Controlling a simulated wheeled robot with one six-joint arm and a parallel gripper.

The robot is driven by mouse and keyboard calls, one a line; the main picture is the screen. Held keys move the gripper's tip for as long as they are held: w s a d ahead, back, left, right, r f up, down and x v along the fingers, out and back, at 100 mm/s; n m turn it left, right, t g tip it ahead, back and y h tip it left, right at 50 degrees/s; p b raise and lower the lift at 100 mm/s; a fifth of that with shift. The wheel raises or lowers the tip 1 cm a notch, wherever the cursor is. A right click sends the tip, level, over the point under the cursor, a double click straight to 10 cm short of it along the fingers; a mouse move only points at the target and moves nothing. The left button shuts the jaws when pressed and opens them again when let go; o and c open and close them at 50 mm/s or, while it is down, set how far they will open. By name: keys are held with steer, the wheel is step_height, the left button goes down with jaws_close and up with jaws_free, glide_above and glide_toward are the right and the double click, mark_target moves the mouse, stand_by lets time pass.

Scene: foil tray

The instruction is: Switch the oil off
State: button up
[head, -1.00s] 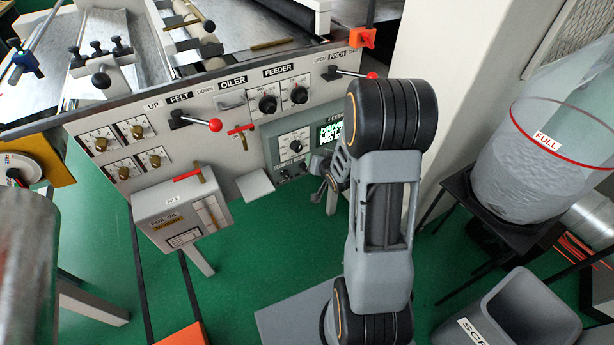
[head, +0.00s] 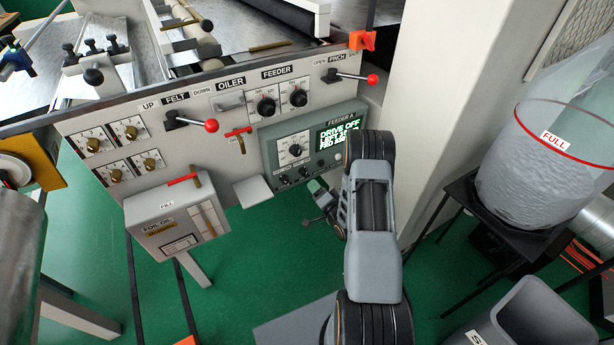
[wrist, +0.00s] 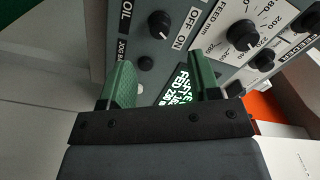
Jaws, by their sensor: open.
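The small black oil knob (wrist: 160,23) sits on the grey feeder panel (wrist: 140,40) in the wrist view, between the words OIL and OFF ON. Its exact setting is hard to read. My gripper (wrist: 160,75) is open and empty, with its two green fingers apart in front of the panel. The oil knob lies beyond the fingers, not between them. In the head view my gripper (head: 320,200) is partly hidden, just below and right of the feeder panel (head: 275,150). The lit display (head: 338,138) there reads DRIVE OFF on its top line.
In the wrist view a black button (wrist: 146,63) and the feed dial (wrist: 240,35) flank the oil knob. In the head view, red-balled levers (head: 211,126) stick out from the machine front. A foil-oil box (head: 175,220) stands left.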

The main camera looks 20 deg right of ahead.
mark_target(306, 175)
steer(key=w, duration=0.7)
steer(key=shift+w+a, duration=0.35)
steer(key=shift+a, duration=0.05)
steer(key=c, duration=0.9)
